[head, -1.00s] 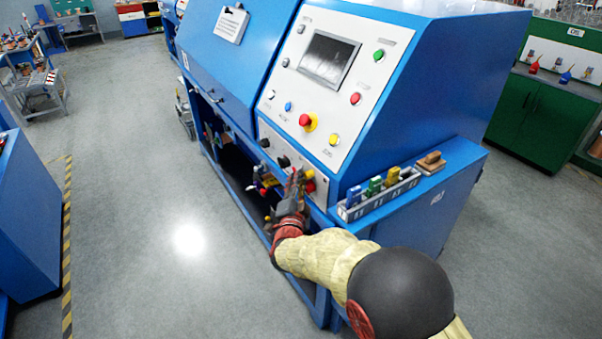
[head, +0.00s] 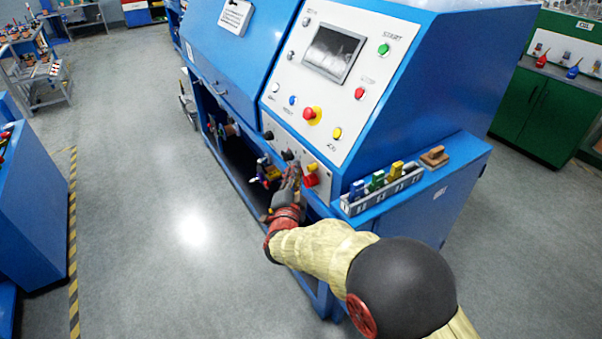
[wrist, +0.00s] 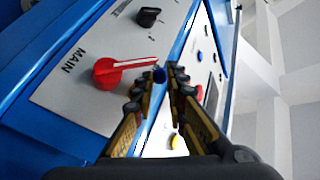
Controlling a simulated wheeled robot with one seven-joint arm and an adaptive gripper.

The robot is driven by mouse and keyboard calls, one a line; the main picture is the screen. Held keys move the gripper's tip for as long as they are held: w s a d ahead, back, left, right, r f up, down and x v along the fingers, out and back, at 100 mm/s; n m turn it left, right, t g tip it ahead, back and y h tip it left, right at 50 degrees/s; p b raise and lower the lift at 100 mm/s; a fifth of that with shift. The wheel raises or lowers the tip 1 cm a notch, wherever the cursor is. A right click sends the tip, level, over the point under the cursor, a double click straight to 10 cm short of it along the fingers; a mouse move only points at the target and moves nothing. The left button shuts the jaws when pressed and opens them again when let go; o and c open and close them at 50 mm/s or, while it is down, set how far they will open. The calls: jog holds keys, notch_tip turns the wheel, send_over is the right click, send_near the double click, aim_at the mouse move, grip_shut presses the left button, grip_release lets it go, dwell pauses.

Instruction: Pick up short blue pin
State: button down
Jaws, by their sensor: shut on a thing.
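The short blue pin (wrist: 159,74) shows in the wrist view as a small, dark blue rounded end between my fingertips. My gripper (wrist: 161,82) is shut on it, its black and yellow fingers closed to a narrow gap. In the head view my gripper (head: 294,172) is in front of the lower control panel of the blue machine, and the pin cannot be made out there. Behind the fingertips in the wrist view is the red MAIN rotary switch (wrist: 115,73) on its grey plate. I cannot tell how far the pin is from the plate.
The blue machine (head: 440,85) carries a sloped panel with a screen (head: 333,54) and several buttons. A grey rack (head: 352,208) with blue, green and yellow pieces stands on its side ledge beside a brown block (head: 434,157). Open floor (head: 140,190) lies to the left.

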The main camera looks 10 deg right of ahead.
jog(key=s+a+r+p, duration=0.3)
jog(key=a+r, duration=0.3)
jog(key=a, duration=0.5)
jog(key=shift+s, duration=0.35)
jog(key=shift+a+r, duration=0.1)
